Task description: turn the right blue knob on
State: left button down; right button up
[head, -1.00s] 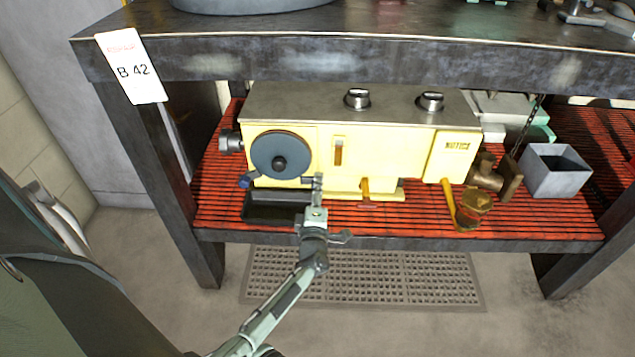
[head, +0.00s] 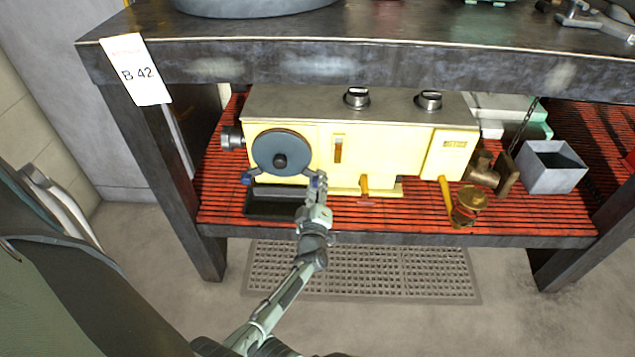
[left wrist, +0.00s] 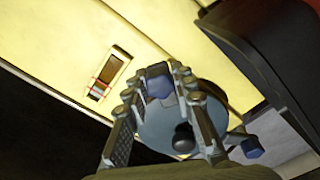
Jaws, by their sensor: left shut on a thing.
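The yellow machine (head: 412,150) stands on the red slatted shelf. A dark round disc (head: 270,152) sits on its front left. The right blue knob (head: 314,180) is at the disc's lower right, mostly covered by my left gripper (head: 317,190). The left blue knob (head: 246,180) is at the disc's lower left and is free. In the left wrist view the right blue knob (left wrist: 158,83) lies between the fingertips of my left gripper (left wrist: 160,92), which is shut on it. The left blue knob also shows there (left wrist: 252,147). My right gripper is out of view.
The dark bench top (head: 400,65) overhangs the machine. A black tray (head: 268,203) lies below the disc. An orange-handled lever (head: 365,188), a brass cup (head: 468,206) and a grey box (head: 552,178) are to the right. A perforated mat (head: 420,275) lies on the floor.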

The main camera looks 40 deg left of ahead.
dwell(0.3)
pick_arm(q)
jog(key=c, duration=1.3)
grip_release()
jog(key=shift+o, duration=0.2)
